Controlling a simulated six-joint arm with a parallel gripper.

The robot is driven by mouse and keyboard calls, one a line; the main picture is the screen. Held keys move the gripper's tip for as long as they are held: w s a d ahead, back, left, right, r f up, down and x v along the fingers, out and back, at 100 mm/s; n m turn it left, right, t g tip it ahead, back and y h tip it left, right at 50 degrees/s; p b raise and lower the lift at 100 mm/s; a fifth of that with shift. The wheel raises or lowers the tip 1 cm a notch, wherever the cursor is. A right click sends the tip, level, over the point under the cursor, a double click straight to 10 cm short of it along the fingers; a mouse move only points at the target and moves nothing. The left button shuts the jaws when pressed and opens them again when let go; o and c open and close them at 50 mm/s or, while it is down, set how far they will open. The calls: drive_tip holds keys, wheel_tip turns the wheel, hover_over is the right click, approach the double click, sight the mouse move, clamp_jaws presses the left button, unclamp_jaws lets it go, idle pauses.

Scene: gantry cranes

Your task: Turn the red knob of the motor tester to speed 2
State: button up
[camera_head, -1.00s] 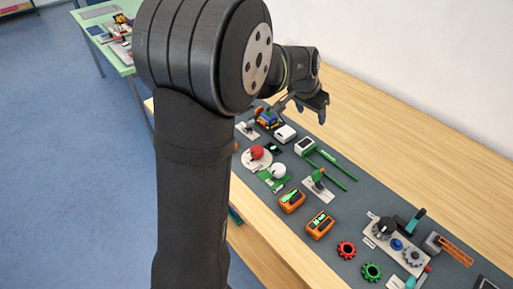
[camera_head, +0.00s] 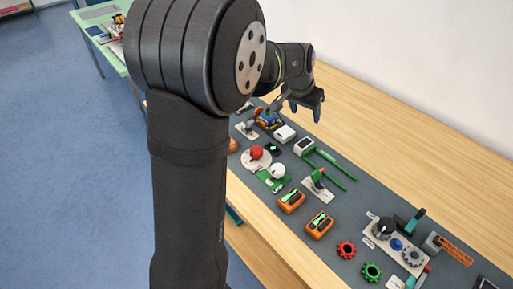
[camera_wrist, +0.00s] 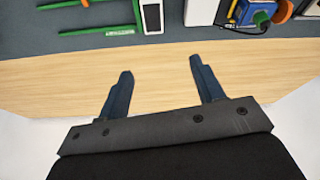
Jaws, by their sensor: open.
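Which marking the red knob points to is too small to read. My gripper (camera_head: 305,112) is open and empty, above the back part of the bench, behind and to the right of the red knob. In the wrist view my gripper (camera_wrist: 164,82) shows two spread dark fingers over bare wood; the red knob is not in that view.
The grey mat (camera_head: 330,229) holds orange meters (camera_head: 291,201), green rods (camera_head: 331,168), a white box (camera_head: 285,133), a blue and orange device (camera_head: 267,119) and gears (camera_head: 346,250). The wooden strip along the wall (camera_head: 400,133) is clear. A green table (camera_head: 118,53) stands at the far left.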

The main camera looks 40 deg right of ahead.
drive_tip(key=w+a+r+n+y, duration=0.2)
drive_tip(key=w+a+r+n, duration=0.1)
drive_tip(key=a+n, duration=0.35)
drive_tip(key=w+a+r+n+y, duration=0.2)
drive_tip(key=w+a+n, duration=0.2)
drive_tip(key=a+n, duration=0.25)
approach(256, 149)
wheel_tip(256, 149, down, 9)
drive_tip(key=shift+c, duration=0.4)
drive_tip(key=c, duration=0.9)
